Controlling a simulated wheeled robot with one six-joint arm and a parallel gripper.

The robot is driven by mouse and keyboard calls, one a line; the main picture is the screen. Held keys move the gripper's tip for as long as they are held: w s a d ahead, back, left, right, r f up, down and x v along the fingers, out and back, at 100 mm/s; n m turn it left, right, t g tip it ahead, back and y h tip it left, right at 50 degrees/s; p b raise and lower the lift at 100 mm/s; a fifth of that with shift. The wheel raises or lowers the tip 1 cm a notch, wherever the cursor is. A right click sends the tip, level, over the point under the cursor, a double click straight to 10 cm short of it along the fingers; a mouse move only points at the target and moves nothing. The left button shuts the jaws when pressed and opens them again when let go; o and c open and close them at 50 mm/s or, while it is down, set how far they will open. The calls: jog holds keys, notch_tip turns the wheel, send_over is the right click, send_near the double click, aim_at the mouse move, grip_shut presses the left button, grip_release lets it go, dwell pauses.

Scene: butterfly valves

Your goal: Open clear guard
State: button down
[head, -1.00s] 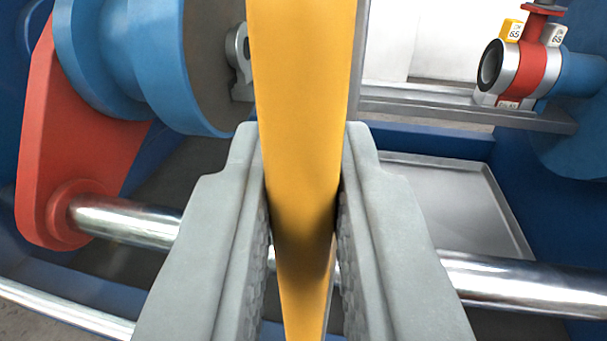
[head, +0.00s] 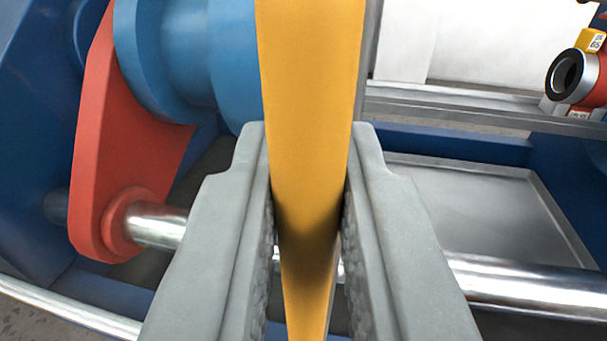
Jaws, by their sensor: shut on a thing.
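My gripper (head: 308,135) is shut on a yellow upright bar (head: 308,80), which runs from the top edge of the view down between the two grey fingers. A thin grey edge shows along the bar's right side. The bar looks like part of the guard's frame, but I cannot make out a clear panel. The bar's upper end is out of view and its lower part is shadowed between the fingers.
Left are a blue round flange body (head: 190,60) and a red lever arm (head: 125,150) on a shiny horizontal rod (head: 520,283). A grey tray (head: 480,210) lies at right behind the rod. A red valve with a black-ringed opening (head: 567,75) is at upper right.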

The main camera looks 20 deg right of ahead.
jog(key=c, duration=1.5)
grip_release()
jog(key=v, duration=1.7)
jog(key=shift+s, duration=0.2)
jog(key=shift+a, duration=0.1)
